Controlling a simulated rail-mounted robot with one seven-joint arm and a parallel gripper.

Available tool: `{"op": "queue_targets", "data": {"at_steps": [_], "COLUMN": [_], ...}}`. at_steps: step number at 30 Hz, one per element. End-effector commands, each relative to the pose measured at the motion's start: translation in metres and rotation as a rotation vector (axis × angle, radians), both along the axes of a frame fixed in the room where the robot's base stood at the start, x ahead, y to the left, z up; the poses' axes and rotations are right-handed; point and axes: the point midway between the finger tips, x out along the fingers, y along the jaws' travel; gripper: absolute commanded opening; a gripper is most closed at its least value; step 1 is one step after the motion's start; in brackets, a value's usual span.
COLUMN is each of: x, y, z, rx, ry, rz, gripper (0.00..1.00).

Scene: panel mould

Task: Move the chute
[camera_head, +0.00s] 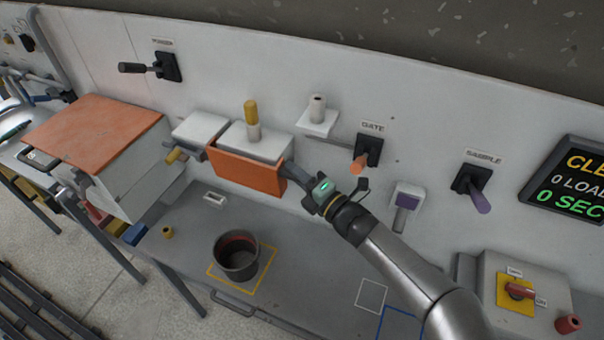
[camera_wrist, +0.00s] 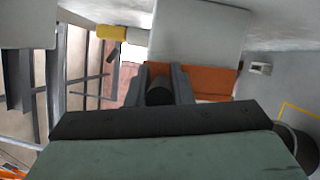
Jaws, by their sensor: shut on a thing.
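The likely chute is the orange-sided part (camera_head: 246,172) below a white block on the wall panel. Its orange side also shows in the wrist view (camera_wrist: 213,82), behind the fingers. My gripper (camera_head: 288,172) reaches in from the right, at the right end of the orange part. In the wrist view my gripper (camera_wrist: 160,82) is shut on a dark round handle (camera_wrist: 159,92). How the handle joins the orange part is hidden by the fingers.
A dark pot (camera_head: 237,258) stands in a yellow floor outline on the bench below. An orange-topped cabinet (camera_head: 95,128) stands at left. The bench right of the pot is mostly clear.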

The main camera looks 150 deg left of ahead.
Motion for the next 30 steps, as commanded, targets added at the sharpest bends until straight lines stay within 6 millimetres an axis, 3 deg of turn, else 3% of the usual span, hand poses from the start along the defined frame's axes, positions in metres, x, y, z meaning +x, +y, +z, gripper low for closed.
{"op": "queue_targets", "data": {"at_steps": [20, 21, 23, 30], "x": [-0.0025, -0.0025, -0.0026, -0.0028], "y": [-0.0016, -0.0017, -0.0018, -0.0017], "z": [-0.0045, -0.0046, -0.0045, -0.0028], "rx": [-0.019, -0.019, -0.019, -0.018], "ry": [-0.017, -0.018, -0.017, -0.015], "rz": [0.005, 0.004, 0.005, 0.005], "gripper": [0.0, 0.23, 0.39, 0.41]}}
